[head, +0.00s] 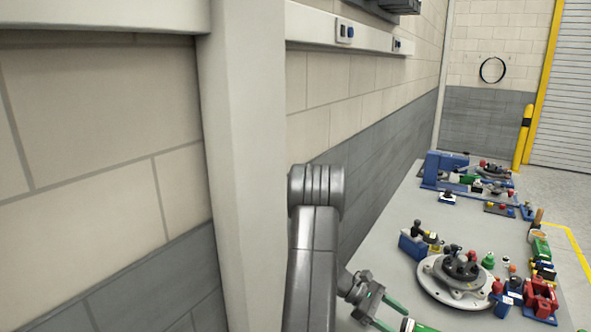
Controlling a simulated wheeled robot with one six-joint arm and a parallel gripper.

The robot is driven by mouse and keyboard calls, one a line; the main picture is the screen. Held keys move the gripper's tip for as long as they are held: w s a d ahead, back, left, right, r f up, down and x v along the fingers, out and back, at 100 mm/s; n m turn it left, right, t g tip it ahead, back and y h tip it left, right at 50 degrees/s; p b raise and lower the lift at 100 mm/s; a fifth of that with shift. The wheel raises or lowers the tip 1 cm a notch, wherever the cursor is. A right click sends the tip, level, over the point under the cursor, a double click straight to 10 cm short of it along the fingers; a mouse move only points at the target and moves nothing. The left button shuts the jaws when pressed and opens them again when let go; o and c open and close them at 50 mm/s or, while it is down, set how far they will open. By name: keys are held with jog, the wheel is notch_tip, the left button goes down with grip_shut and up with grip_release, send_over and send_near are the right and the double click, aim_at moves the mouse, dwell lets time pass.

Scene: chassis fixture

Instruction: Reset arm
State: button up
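My arm (315,240) rises in the lower middle of the head view, its dark grey links close to the pale column and wall. My gripper (392,318) is low in the picture, over the near left part of the table. Its two green fingers stand apart, and the lower one runs out of the frame. A green and white piece (412,326) shows near the fingertips at the bottom edge. It looks apart from the fingers, but this is hard to tell.
A grey table (385,240) runs along the wall. It bears a round flanged fixture (457,277), red clamps (540,298), a blue fixture (445,165) and several small parts. A pale column (248,170) stands left of my arm. A yellow post (523,135) stands at the back.

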jog(key=shift+s+d+f, duration=0.2)
jog(key=shift+s+d, duration=0.1)
jog(key=shift+d, duration=0.2)
jog(key=shift+a, duration=0.1)
